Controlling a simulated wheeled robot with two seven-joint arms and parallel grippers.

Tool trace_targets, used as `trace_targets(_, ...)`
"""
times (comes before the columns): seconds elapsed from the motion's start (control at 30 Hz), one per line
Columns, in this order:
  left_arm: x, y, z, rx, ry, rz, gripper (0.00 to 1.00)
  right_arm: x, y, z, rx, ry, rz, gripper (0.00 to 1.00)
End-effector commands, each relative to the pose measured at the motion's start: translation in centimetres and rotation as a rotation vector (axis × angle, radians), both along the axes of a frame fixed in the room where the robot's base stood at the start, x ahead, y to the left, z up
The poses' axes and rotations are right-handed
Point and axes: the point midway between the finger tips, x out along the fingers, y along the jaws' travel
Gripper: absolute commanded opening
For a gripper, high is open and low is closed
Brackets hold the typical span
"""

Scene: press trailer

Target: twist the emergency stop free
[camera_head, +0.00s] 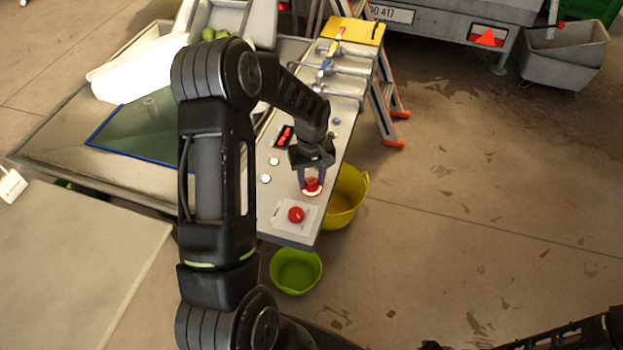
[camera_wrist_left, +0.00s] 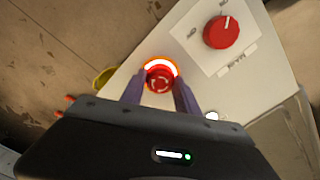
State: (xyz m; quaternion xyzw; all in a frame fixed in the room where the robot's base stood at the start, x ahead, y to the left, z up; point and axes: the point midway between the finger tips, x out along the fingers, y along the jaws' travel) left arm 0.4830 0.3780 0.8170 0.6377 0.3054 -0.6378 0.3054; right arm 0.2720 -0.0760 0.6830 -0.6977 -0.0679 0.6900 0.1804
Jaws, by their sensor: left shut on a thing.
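The emergency stop is a red round button (camera_head: 312,184) with a lit ring, on the grey control panel (camera_head: 322,222). In the left wrist view the emergency stop (camera_wrist_left: 160,80) shows pale marks on its cap, and its ring glows white-orange at the far side. My left gripper (camera_head: 312,178) points down at it, shut on the button with one purple finger on each side. It also shows in the left wrist view (camera_wrist_left: 160,92). My right gripper is not clearly in view; only part of my right arm shows at the lower right of the head view.
A red rotary knob (camera_head: 296,214) on a white plate sits close by, also in the left wrist view (camera_wrist_left: 221,32). Several small buttons lie along the panel. A yellow tub (camera_head: 345,200) and a green tub (camera_head: 296,272) stand below the panel's edge. Open floor lies to the right.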

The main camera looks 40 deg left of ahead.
Motion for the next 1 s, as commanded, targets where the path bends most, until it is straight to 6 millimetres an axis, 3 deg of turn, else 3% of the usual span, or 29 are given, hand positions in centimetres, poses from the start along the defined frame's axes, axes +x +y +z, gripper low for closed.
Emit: trace_targets(1.0,0.0,0.0,0.0,-0.001,-0.001,-0.630,0.00,0.4,0.2,-3.1,0.009,-0.014,0.004,0.00)
